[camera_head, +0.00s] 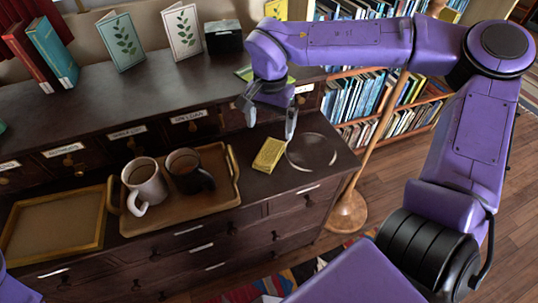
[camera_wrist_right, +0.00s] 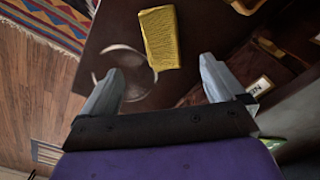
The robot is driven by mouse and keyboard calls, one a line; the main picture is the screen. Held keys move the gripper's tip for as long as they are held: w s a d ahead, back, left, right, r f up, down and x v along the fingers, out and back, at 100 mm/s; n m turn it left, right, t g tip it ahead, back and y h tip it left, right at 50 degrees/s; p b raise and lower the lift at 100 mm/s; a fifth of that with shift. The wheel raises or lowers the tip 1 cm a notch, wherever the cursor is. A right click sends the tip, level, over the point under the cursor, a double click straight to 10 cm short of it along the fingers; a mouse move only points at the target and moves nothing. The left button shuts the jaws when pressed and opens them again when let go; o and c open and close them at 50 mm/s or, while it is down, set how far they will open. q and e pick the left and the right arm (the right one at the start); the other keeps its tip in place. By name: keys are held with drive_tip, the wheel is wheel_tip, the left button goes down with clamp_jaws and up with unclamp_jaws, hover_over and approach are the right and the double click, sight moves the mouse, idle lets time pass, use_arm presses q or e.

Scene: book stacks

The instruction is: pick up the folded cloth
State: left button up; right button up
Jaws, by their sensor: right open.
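The folded cloth (camera_head: 269,155) is a small yellow rectangular bundle lying flat on the dark wooden dresser top, right of the tray. My right gripper (camera_head: 269,122) is open and empty, above the dresser and behind the cloth in the head view, fingers pointing down. In the right wrist view the cloth (camera_wrist_right: 158,38) lies beyond the fingertips, roughly between the lines of the two fingers of the right gripper (camera_wrist_right: 162,68). The gripper and cloth look apart. My left gripper is not in view.
A round glass-like dish (camera_head: 311,151) lies right beside the cloth. A brown tray (camera_head: 222,196) holds a white mug (camera_head: 144,184) and a dark mug (camera_head: 189,172). A row of small labelled drawers (camera_head: 127,141) stands behind. An empty wooden frame (camera_head: 52,225) lies at left.

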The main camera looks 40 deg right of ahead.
sight(270, 150)
drive_tip(key=f, duration=0.5)
drive_tip(key=f+b, duration=0.1)
drive_tip(key=f, duration=0.4)
drive_tip(key=shift+w+d+f, duration=0.1)
drive_tip(key=shift+w+f, duration=0.1)
drive_tip(key=shift+r, duration=0.1)
drive_tip(key=c, duration=1.2)
